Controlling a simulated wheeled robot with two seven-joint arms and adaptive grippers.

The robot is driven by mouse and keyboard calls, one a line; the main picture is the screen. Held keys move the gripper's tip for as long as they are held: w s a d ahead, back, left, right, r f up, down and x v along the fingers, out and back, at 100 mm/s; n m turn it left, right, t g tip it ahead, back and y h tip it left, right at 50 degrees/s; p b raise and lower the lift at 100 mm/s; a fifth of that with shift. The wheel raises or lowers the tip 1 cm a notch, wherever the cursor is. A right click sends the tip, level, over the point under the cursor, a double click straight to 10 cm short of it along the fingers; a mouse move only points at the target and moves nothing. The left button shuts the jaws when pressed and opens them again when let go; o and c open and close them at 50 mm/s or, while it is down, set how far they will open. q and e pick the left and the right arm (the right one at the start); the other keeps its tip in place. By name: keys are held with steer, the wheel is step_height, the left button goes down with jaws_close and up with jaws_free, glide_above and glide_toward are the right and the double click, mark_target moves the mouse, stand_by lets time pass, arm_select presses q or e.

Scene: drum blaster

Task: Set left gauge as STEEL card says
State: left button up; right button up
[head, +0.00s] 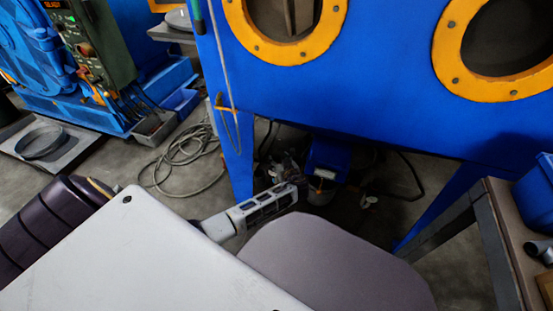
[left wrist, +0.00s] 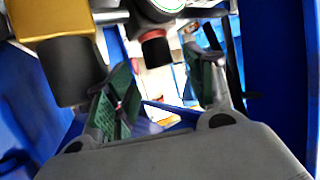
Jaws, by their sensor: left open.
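My left gripper (head: 286,168) is under the blue blast cabinet (head: 320,100), small and dark in the head view. In the left wrist view my left gripper (left wrist: 162,75) is open, its two green-padded fingers apart with nothing visibly held. A black knob (left wrist: 155,48) with a red ring hangs beyond and above the gap between the fingers. A round pale dial (left wrist: 168,4) with a green edge is cut off by the top of the frame; I cannot read it. A larger black knob (left wrist: 72,70) sits below a brass-coloured body (left wrist: 55,18) at left. No STEEL card is recognisable.
Blue cabinet legs (head: 236,165) stand close to my left arm. A coiled hose (head: 185,162) lies on the floor. A workbench (head: 505,225) with a blue bin (head: 537,195) is at right. Blue walls flank the gripper in the wrist view.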

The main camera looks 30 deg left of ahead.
mark_target(277, 157)
arm_select(q)
steer(key=b+x, duration=0.1)
steer(key=x, duration=0.3)
steer(key=shift+a+f, duration=0.1)
steer(key=shift+w+a+f+b, duration=0.15)
steer(key=shift+w+a+b, duration=0.2)
steer(key=shift+b, duration=0.05)
steer(key=c, duration=1)
